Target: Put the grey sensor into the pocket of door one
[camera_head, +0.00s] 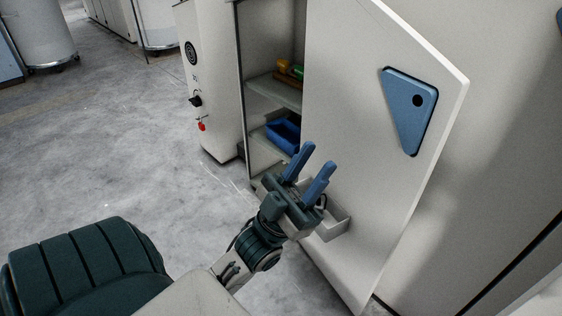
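The open cabinet door (350,90), a large white panel, fills the middle right; I see no number on it. A pale open-topped pocket (337,226) is fixed low on its inner face. My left gripper (319,156) is in front of the door, its blue fingers pointing up and apart, with nothing seen between them. The gripper body covers the left part of the pocket. A small dark, curved shape shows at the gripper's right side by the pocket; I cannot tell what it is. I cannot make out a grey sensor. My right gripper is not in view.
The open cabinet has shelves with a blue bin (282,135) and small yellow and green items (284,66). A control panel with a red button (201,126) is left of it. A blue triangular plate (408,108) is on the door. The floor at left is clear.

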